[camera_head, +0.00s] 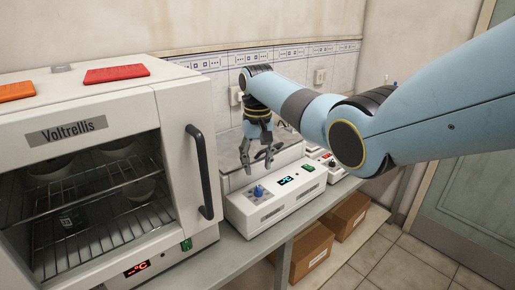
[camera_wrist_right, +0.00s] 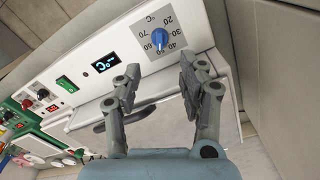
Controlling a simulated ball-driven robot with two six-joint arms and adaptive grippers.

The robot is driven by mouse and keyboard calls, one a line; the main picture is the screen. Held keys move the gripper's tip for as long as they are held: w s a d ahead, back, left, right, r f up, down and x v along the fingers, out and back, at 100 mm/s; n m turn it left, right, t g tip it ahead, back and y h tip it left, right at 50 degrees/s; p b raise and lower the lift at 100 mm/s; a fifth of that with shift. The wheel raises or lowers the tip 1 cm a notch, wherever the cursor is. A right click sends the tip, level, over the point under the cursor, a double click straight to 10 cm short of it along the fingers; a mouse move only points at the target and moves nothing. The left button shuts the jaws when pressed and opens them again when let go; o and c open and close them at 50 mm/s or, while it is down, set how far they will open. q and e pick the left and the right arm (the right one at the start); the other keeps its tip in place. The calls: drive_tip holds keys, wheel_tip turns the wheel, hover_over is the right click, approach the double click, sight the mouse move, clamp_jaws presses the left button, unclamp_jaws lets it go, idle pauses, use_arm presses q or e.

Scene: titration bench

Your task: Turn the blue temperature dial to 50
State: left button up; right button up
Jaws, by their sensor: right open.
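The blue temperature dial (camera_head: 258,191) sits on the front panel of a white heating unit (camera_head: 290,203). In the right wrist view the dial (camera_wrist_right: 159,37) is on a grey scale plate (camera_wrist_right: 150,58) with printed numbers from 20 to 70. A pale mark shows near the dial's lower edge in that view; its exact setting is too small to read surely. My right gripper (camera_head: 257,157) is open and empty above the dial; its two fingers (camera_wrist_right: 157,86) are apart from it. My left gripper is not in view.
A white oven (camera_head: 172,135) with a black handle (camera_head: 200,172) stands close to the left. The unit's display (camera_head: 286,181) and green switch (camera_head: 308,168) lie right of the dial. More devices (camera_head: 328,162) stand further along the bench. Cardboard boxes (camera_head: 312,250) are below.

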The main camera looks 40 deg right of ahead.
drive_tip(key=shift+r, duration=2.3)
